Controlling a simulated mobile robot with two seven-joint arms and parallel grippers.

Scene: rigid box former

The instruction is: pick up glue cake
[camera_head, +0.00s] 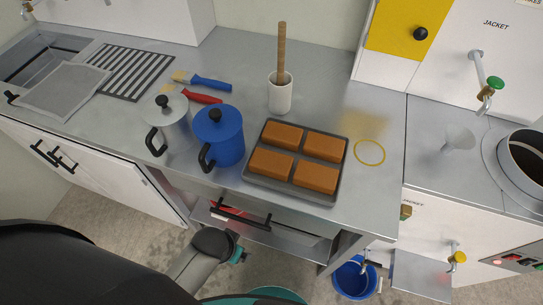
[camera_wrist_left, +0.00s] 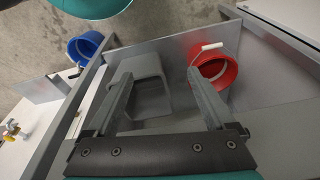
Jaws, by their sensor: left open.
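Several orange-brown glue cakes sit in a dark tray (camera_head: 291,197) on the steel counter in the head view. They are a back-left cake (camera_head: 282,135), a back-right cake (camera_head: 324,146), a front-left cake (camera_head: 270,162) and a front-right cake (camera_head: 316,177). My left gripper (camera_wrist_left: 160,82) is open in the left wrist view, with nothing between its fingers. No glue cake shows in that view. I cannot make out the left gripper's fingers in the head view. My right gripper is not in view.
A blue pot (camera_head: 219,137), a metal pot (camera_head: 170,125) and a white cup (camera_head: 280,95) holding a wooden rod stand near the tray. A yellow ring (camera_head: 370,153) marks the counter to its right. The wrist view shows a red bucket (camera_wrist_left: 222,70) and a grey bin (camera_wrist_left: 147,72).

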